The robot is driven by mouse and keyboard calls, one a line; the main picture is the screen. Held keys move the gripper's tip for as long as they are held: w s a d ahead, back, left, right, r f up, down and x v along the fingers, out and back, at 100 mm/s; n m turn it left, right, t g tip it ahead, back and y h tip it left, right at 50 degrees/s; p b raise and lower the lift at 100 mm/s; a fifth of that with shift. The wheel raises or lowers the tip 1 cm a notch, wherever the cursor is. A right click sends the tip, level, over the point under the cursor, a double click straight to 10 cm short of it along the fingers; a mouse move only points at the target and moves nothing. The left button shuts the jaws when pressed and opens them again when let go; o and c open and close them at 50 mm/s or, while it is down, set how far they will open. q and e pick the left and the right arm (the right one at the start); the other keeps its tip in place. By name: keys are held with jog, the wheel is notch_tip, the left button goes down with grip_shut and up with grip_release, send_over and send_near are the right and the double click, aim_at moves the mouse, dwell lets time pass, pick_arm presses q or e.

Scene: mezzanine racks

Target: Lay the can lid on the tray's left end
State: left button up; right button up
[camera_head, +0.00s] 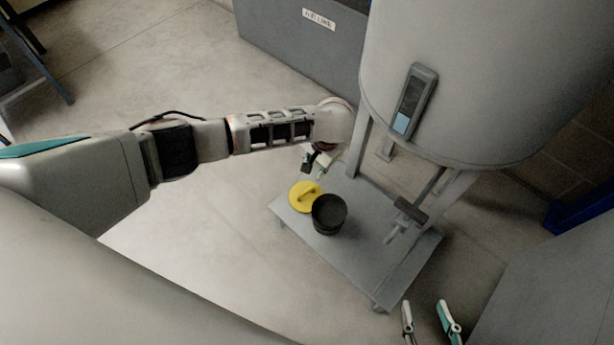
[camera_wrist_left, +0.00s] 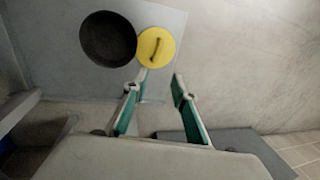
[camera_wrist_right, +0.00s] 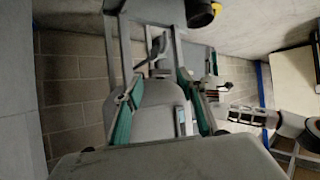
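The can lid (camera_head: 305,196) is a yellow disc with a raised bar handle. It lies on the left part of the grey tray (camera_head: 375,258), close beside a black round can (camera_head: 329,214). In the left wrist view the lid (camera_wrist_left: 157,47) and can (camera_wrist_left: 107,38) sit just beyond my left gripper (camera_wrist_left: 160,83), which is open and empty. In the head view this gripper (camera_head: 318,164) is behind the lid, partly hidden by its own wrist. My right gripper (camera_head: 425,304) is open and empty, beyond the tray's front right corner; its open fingers (camera_wrist_right: 159,86) also show in the right wrist view.
A large grey hopper (camera_head: 465,80) on legs stands over the tray's back and right side. A valve with a handle (camera_head: 408,212) hangs near the tray's right end. A grey labelled bin (camera_head: 300,45) stands behind. The floor left of the tray is clear.

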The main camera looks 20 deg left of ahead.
pick_arm(q)
jog(key=r, duration=0.1)
jog(key=r+p, duration=0.1)
jog(key=r, duration=0.2)
jog(key=shift+s+d, duration=0.25)
jog(key=shift+d, duration=0.15)
pick_arm(e)
jog(key=shift+s+d+f+n+h, duration=0.2)
jog(key=shift+d+f, duration=0.1)
jog(key=shift+d, duration=0.25)
jog(key=shift+s+d+f+n+h, duration=0.1)
jog(key=shift+s+d+f, duration=0.15)
jog(key=shift+d, duration=0.3)
